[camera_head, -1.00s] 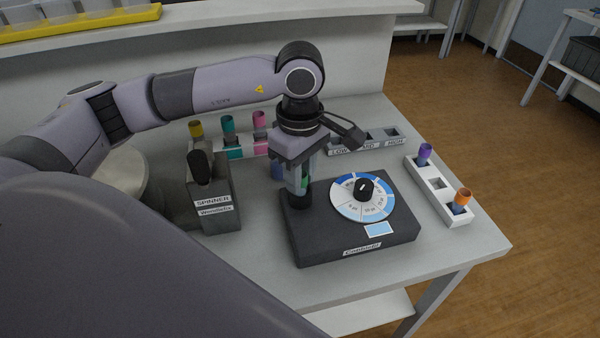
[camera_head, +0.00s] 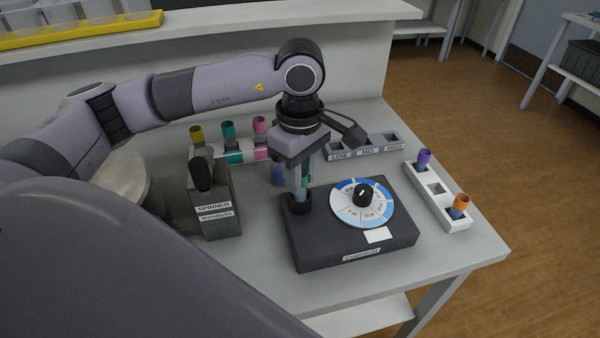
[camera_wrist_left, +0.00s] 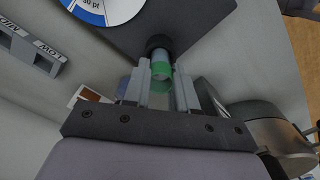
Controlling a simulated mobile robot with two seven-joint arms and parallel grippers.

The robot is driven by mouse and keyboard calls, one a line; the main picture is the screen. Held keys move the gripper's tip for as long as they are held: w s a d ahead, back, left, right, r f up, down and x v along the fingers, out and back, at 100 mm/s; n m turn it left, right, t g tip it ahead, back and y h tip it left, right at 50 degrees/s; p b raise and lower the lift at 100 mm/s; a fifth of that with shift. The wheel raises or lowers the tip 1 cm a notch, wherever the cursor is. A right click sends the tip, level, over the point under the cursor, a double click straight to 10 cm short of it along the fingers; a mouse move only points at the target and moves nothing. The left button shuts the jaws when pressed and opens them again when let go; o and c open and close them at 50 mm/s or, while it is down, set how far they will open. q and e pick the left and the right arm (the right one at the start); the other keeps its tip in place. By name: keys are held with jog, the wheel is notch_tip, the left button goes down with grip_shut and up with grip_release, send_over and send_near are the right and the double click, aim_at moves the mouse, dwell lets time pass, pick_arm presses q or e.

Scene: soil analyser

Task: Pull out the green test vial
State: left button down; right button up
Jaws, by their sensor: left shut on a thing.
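The green test vial (camera_head: 304,183) is upright over the dark colorimeter box (camera_head: 350,240), at the black round socket (camera_head: 300,207) on its left side. My left gripper (camera_head: 303,176) points down from above and is shut on the vial. Pale glass shows between the green part and the socket ring. In the left wrist view the vial (camera_wrist_left: 161,69) lies between the two fingers (camera_wrist_left: 160,88), with the black ring just beyond it. I cannot tell whether its lower end is inside the socket. My right gripper is not in view.
The blue-white dial (camera_head: 376,212) is right of the vial. A spinner box (camera_head: 217,205) stands left. Behind are a rack with yellow, teal and pink vials (camera_head: 228,130) and a LOW/MID/HIGH rack (camera_head: 365,149). A white rack (camera_head: 440,205) holds purple and orange vials.

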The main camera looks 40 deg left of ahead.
pick_arm(q)
jog(key=shift+r+p, duration=1.3)
jog(key=shift+r, duration=1.4)
